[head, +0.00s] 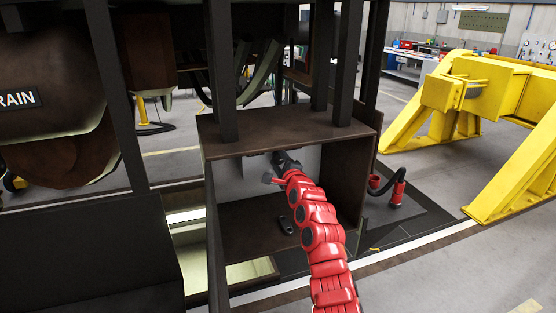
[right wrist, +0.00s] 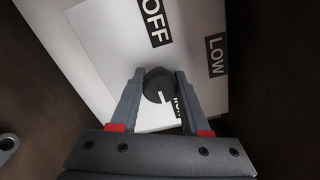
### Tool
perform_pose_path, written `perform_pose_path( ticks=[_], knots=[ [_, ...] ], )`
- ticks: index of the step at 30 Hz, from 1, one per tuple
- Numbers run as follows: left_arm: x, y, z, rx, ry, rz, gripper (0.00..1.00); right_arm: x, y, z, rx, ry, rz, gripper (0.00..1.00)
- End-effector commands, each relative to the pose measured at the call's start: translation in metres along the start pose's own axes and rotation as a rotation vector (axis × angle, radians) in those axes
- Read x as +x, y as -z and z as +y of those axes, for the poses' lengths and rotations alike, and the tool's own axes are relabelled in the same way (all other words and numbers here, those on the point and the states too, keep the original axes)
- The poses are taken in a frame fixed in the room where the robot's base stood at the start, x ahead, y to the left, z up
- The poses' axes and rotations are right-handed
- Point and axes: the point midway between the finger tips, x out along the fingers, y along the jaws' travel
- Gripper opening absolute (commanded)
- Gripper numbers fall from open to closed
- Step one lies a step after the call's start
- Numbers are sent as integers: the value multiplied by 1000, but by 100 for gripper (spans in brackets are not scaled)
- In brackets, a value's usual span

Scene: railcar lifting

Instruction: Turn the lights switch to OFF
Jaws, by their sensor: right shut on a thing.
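The lights switch is a round dark knob (right wrist: 157,84) on a white panel (right wrist: 95,45) inside a brown open-fronted box. My right gripper (right wrist: 158,78) is shut on the knob, one finger on each side. The knob's white mark points down in the right wrist view, towards a label partly hidden by the gripper. The OFF label (right wrist: 154,22) is at the top of the panel and the LOW label (right wrist: 216,55) at the right. In the head view my right gripper (head: 285,162) reaches into the box and hides the knob. My left gripper is not in view.
The brown box (head: 290,133) has walls and a top close around my right arm. A small dark object (head: 287,225) lies on its floor. Dark posts stand above the box. A yellow steel frame (head: 490,95) stands at the right, with open floor in front.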

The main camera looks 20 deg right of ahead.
Motion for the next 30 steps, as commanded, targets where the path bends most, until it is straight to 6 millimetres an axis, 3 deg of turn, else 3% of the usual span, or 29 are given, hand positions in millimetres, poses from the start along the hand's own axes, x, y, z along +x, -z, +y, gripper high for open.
perform_pose_path(
  ticks=[11, 30],
  knots=[
    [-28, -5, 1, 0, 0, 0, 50, 0, 3, 6, -129, 1, 1, 0],
    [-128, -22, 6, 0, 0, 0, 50, 0, 5, 9, -713, 2, 1, 0]
  ],
)
